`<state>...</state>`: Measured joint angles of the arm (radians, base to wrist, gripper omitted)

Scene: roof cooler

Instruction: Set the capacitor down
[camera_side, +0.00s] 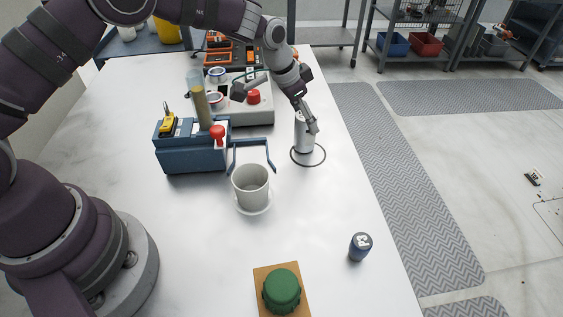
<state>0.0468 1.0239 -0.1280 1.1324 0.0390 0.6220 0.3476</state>
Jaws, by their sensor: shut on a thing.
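The capacitor, a silver-grey cylinder (303,138), is upright near the right side of the white table. My gripper (306,119) is shut on its upper part from above. The capacitor's lower end appears within a thin dark ring (323,159) marked on the table. I cannot tell whether its base touches the surface. The fingers hide part of its top.
A blue box with a red knob (190,158) stands left, before a beige device (262,117). A white cup (250,188) sits on a round base. The right-front table is mostly clear.

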